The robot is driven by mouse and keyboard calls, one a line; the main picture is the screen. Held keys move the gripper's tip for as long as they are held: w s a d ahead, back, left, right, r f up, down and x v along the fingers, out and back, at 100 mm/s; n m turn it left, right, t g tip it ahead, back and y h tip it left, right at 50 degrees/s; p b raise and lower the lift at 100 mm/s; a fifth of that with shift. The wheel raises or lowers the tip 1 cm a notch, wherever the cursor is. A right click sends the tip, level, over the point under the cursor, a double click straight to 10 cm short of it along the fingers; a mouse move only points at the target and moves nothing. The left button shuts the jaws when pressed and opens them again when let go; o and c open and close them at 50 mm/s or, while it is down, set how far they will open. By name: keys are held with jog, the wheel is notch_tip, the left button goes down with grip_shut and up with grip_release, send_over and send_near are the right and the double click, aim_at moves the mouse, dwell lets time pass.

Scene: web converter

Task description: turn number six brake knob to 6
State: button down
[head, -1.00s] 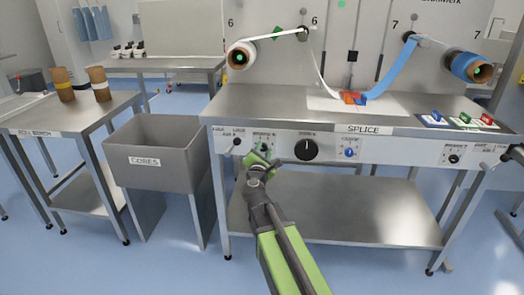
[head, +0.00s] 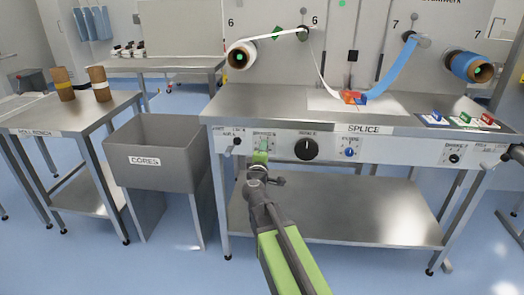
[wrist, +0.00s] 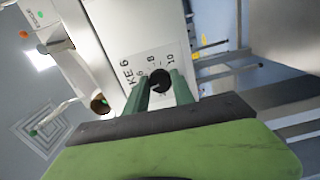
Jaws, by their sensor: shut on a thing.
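The number six brake knob (wrist: 159,82) is a small black round knob on the white front panel. In the wrist view it sits between the two green fingers of my gripper (wrist: 162,88), which is shut on it. Beside it I read "KE 6" and the scale numbers 6, 8 and 10; the rest of the dial is hidden by the fingers. I cannot tell where the knob's pointer stands. In the head view my gripper (head: 260,157) reaches up to the panel under the table top and covers the knob.
A larger black knob (head: 306,149) is just right of my gripper, and a small dark knob (head: 237,142) is to its left. A blue knob (head: 349,152) is farther right. The grey cores bin (head: 165,178) stands left of the splice table (head: 245,100).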

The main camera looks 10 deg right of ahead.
jog(key=shift+a+m, duration=0.15)
jog(key=shift+m, duration=3.55)
jog(key=c, duration=1.1)
grip_release()
jog(key=shift+o, duration=0.2)
jog(key=shift+s+f, duration=0.1)
